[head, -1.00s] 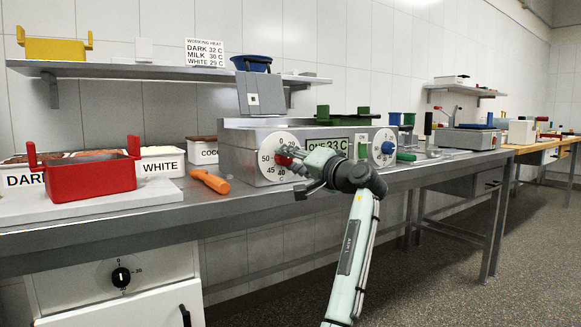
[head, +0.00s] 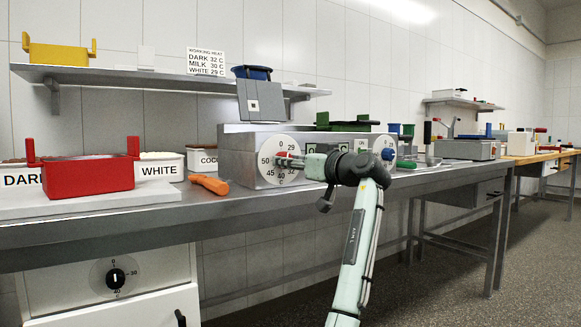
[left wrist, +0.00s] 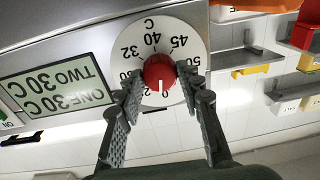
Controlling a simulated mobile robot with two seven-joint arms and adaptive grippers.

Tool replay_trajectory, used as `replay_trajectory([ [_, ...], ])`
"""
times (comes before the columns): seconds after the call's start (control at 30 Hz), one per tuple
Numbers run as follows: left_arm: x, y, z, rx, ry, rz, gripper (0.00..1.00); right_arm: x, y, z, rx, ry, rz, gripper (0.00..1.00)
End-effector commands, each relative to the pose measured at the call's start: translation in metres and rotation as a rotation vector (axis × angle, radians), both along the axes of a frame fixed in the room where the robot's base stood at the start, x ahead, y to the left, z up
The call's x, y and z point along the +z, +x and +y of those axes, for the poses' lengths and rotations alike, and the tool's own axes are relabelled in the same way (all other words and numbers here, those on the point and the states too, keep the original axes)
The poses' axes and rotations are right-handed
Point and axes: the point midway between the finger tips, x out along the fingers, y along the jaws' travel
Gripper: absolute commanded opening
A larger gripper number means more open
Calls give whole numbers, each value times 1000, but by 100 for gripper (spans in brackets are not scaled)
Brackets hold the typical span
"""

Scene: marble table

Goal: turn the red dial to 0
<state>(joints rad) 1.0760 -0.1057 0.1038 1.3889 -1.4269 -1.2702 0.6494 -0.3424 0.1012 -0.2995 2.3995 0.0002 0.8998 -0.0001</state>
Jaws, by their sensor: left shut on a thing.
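The red dial (left wrist: 159,72) sits on a round white scale plate (left wrist: 190,32), which appears upside down in the left wrist view. The dial's white mark points down in that picture, toward the 0. The display (left wrist: 58,87) reads ONE 30 C and TWO 30 C. My right gripper is not in view.
A blue dial (head: 388,154) is on the same machine (head: 240,160), to the right of my wrist. An orange-handled tool (head: 208,184) lies left of the machine. A red pan (head: 88,176) and white tubs stand further left. A green-handled object (head: 348,125) is on top.

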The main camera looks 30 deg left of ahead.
Motion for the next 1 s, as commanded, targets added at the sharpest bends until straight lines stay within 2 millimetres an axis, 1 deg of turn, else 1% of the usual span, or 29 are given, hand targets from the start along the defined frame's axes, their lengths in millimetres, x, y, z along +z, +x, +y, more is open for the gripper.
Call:
replay_trajectory([
  [0.2, -2, 0, 0, 0, -47, -109, 7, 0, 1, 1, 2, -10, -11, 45],
  [0.4, -1, 0, 0, 0, -70, -163, 7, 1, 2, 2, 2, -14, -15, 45],
  [0.93, 0, 0, 0, 0, -78, -185, 7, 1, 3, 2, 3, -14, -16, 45],
  [0.97, 0, 0, 0, 0, -78, -185, 38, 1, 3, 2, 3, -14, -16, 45],
  [1.0, 0, 0, 0, 0, -78, -185, 43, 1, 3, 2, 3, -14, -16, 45],
])
